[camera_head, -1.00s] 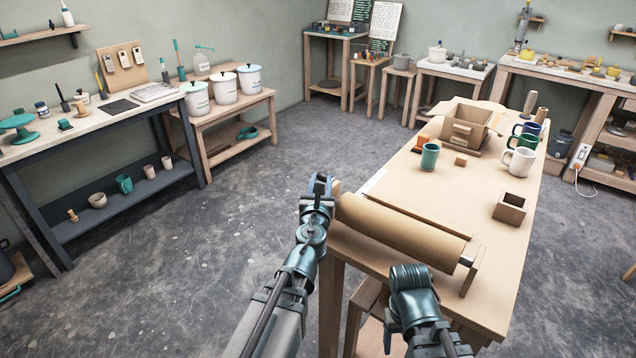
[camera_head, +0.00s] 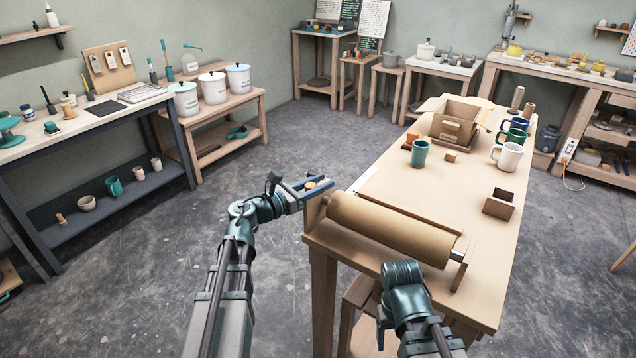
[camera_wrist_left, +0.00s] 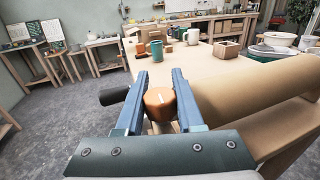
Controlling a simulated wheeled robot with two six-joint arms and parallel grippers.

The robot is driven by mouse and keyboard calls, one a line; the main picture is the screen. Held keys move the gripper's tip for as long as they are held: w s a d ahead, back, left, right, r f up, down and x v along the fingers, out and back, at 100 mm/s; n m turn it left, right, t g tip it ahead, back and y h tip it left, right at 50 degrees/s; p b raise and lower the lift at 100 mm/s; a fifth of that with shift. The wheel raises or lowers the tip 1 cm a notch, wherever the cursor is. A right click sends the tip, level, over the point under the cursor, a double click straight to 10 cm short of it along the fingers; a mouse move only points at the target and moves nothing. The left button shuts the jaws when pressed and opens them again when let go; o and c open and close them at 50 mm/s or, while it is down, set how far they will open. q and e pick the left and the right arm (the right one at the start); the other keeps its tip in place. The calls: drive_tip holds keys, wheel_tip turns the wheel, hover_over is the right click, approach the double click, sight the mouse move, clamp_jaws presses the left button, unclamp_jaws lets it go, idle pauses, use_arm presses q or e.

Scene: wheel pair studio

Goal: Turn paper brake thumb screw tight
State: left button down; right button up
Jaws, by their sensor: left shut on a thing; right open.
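The thumb screw, an orange-brown round knob with a pale mark (camera_wrist_left: 159,103), is between my left gripper's two blue fingers in the left wrist view. It also shows as a small orange disc in the head view (camera_head: 311,185). My left gripper (camera_head: 312,186) is shut on it, at the left end of the paper roll's stand. The brown paper roll (camera_head: 388,224) lies across the near end of the table. My right gripper's wrist (camera_head: 404,285) is in front of the table's near edge; its fingers are mostly hidden, so their hold is not visible.
The wooden table (camera_head: 470,190) carries a green mug (camera_head: 419,154), a white mug (camera_head: 508,157), a small open wooden box (camera_head: 498,203) and a cardboard box (camera_head: 455,122). A dark handle-like cylinder (camera_wrist_left: 113,96) is left of the fingers. Open floor lies left of the table.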

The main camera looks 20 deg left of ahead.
use_arm(q)
drive_tip(key=shift+m+g+h, duration=0.5)
drive_tip(key=shift+h, duration=0.1)
drive_tip(key=shift+s+d+h, duration=0.1)
drive_tip(key=shift+h, duration=0.2)
drive_tip(key=c, duration=0.5)
unclamp_jaws()
drive_tip(key=shift+c, duration=0.2)
drive_tip(key=v, duration=1.3)
drive_tip(key=shift+s+a+r, duration=0.2)
drive_tip(key=shift+s+a, duration=0.05)
drive_tip(key=shift+a, duration=0.05)
